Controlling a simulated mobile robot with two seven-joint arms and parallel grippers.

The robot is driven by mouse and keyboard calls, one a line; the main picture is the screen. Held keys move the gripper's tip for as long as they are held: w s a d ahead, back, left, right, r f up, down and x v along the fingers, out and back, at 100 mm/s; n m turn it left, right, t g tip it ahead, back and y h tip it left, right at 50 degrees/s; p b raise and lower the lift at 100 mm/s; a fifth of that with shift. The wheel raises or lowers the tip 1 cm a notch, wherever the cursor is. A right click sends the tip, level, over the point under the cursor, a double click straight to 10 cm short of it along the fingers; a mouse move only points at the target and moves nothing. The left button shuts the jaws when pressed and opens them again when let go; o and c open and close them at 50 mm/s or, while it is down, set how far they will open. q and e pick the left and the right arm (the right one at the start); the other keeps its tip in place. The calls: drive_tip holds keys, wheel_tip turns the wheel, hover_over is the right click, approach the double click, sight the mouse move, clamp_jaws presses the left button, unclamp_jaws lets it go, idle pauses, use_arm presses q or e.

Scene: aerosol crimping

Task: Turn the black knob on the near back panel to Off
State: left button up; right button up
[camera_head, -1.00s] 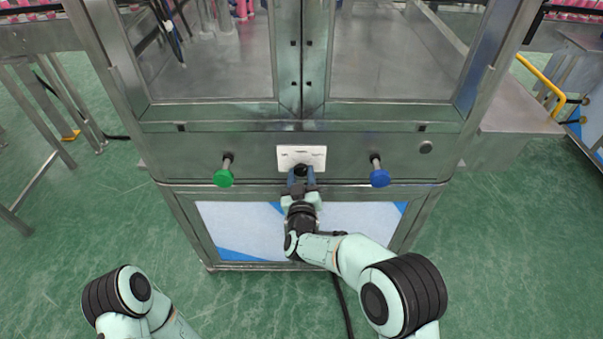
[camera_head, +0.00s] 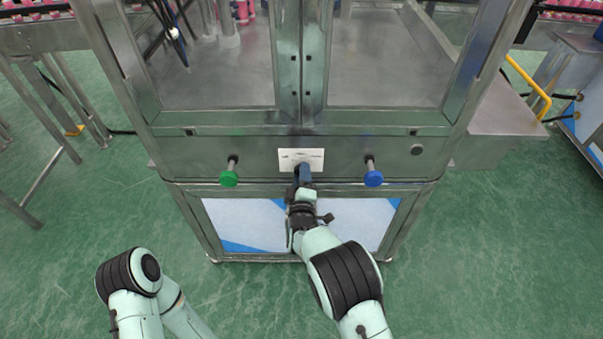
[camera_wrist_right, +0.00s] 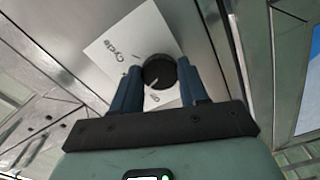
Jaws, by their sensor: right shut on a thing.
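A white mark on the knob points toward the lower part of that picture. My right gripper (camera_wrist_right: 156,78) is shut on the knob, one blue finger on each side. In the head view the plate (camera_head: 301,154) is in the middle of the steel panel, and my right gripper (camera_head: 304,173) covers most of the knob. My left gripper is out of view; only the left arm shows at lower left.
A green push knob (camera_head: 229,179) and a blue push knob (camera_head: 374,179) stick out from the panel on either side of the plate.

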drive_tip(key=shift+n+p, duration=0.9)
drive_tip(key=shift+n, duration=2.3)
drive_tip(key=o, duration=1.1)
drive_tip(key=shift+c, duration=0.2)
drive_tip(key=s, duration=1.3)
drive_tip(key=shift+s, duration=0.2)
